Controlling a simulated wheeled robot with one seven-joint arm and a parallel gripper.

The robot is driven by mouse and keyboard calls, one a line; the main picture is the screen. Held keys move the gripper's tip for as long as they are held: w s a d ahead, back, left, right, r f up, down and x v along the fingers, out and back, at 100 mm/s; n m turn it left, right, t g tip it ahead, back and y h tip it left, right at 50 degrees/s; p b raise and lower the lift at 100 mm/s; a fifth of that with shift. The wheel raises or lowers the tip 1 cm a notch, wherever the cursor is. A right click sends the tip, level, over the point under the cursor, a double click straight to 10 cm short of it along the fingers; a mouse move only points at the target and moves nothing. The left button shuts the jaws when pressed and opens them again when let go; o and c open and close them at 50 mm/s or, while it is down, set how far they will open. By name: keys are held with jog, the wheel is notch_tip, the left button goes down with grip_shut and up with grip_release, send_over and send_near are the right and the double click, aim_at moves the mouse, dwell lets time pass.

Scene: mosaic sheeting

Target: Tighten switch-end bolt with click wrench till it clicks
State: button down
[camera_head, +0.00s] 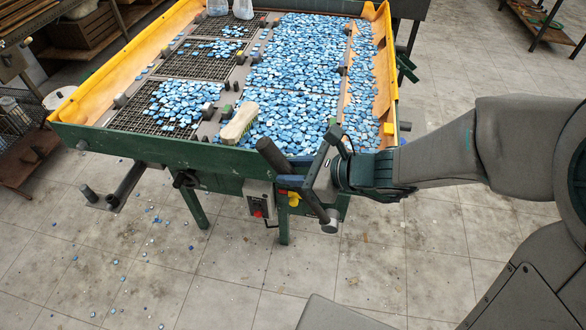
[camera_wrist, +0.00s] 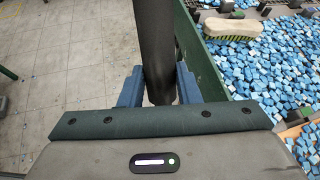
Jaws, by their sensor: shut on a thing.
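My gripper (camera_head: 296,184) is shut on the click wrench (camera_head: 272,156), a dark rod with a thick grip, held in front of the green table edge. The wrench slants from upper left to lower right, and its lower end has a round grey head. In the wrist view, my gripper's blue fingers (camera_wrist: 158,88) stand on either side of the dark wrench shaft (camera_wrist: 155,45). The grey switch box (camera_head: 260,198) with a red button hangs under the table edge, just left of the wrench. I cannot make out the switch-end bolt. Contact between wrench and table is unclear.
The green-framed table (camera_head: 140,147) has yellow side walls and holds blue mosaic tiles (camera_head: 295,75) and dark mesh panels. A brush (camera_head: 240,123) lies near its front edge, also in the wrist view (camera_wrist: 233,28). Loose tiles dot the floor, which is open in front.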

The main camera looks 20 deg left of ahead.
jog(key=shift+w+a, duration=0.2)
jog(key=shift+w, duration=0.7)
jog(key=shift+w+a, duration=0.25)
jog(key=shift+w, duration=0.65)
jog(key=shift+w+a, duration=0.2)
jog(key=shift+w, duration=0.7)
jog(key=shift+w+a, duration=0.15)
jog(key=shift+w, duration=0.45)
jog(key=shift+w+a, duration=0.15)
jog(key=shift+w, duration=0.55)
jog(key=shift+w+r+p, duration=0.1)
jog(key=shift+w+p, duration=0.2)
jog(key=w+d+r+y+b, duration=0.1)
jog(key=d+y+b, duration=0.2)
jog(key=d, duration=0.3)
jog(key=shift+w+r+m+b, duration=0.2)
jog(key=shift+r+m+b, duration=0.1)
jog(key=shift+r+b, duration=0.15)
dwell(0.9)
jog(key=shift+f, duration=0.1)
